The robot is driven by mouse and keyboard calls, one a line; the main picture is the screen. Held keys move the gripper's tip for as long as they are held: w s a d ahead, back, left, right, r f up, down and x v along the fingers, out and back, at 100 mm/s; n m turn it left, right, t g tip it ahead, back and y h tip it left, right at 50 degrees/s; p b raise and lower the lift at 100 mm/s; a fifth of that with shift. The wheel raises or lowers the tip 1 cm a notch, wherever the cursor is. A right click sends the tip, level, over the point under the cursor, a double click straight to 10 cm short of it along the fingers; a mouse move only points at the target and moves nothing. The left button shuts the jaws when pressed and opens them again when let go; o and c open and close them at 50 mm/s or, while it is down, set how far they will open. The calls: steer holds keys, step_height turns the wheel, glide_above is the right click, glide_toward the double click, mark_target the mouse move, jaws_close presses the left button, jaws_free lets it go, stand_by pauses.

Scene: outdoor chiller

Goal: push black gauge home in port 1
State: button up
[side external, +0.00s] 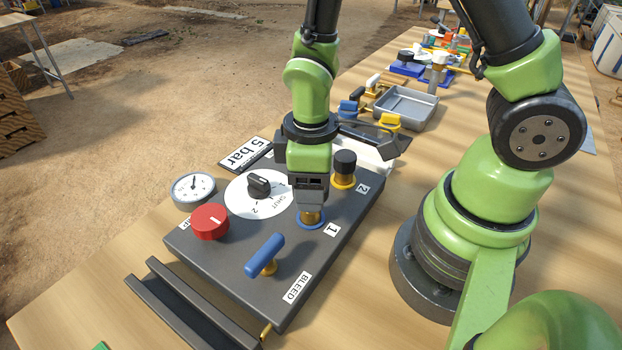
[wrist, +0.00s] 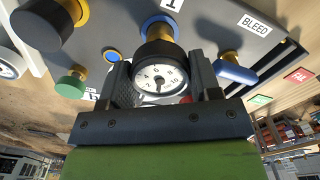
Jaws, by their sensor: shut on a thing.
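The black gauge (wrist: 158,56) has a black body and a white dial facing the wrist camera. It sits between the two fingers of my gripper (wrist: 162,88), which is shut on it. Its far end lines up with the brass fitting of port 1 (wrist: 160,22), which has a blue ring around its base. In the side view my gripper (side external: 309,200) points down over port 1 (side external: 311,219), beside the label "1", and hides the gauge. Brass shows between the jaws and the blue ring. I cannot tell how deep the gauge sits.
The dark panel (side external: 225,255) carries a black-capped brass port 2 (side external: 344,168), a black selector knob (side external: 260,184), a red knob (side external: 210,221) and a blue bleed handle (side external: 265,255). A round white gauge (side external: 193,188) is at the panel's left. A grey tray (side external: 406,107) stands behind.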

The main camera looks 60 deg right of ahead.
steer(key=shift+f, duration=0.35)
steer(key=shift+f, duration=0.4)
steer(key=o, duration=1.6)
steer(key=shift+r, duration=3.5)
steer(key=shift+r, duration=0.1)
steer(key=s+d+r+m+t+y, duration=0.1)
steer(key=s+r+m+t, duration=0.2)
steer(key=r+m, duration=0.2)
steer(key=s+d+r+m+t+y, duration=0.1)
steer(key=s+r+m+t, duration=0.3)
steer(key=r, duration=0.7)
steer(key=shift+s+d+r+m, duration=0.2)
steer(key=shift+s+m, duration=0.1)
steer(key=shift+m, duration=0.3)
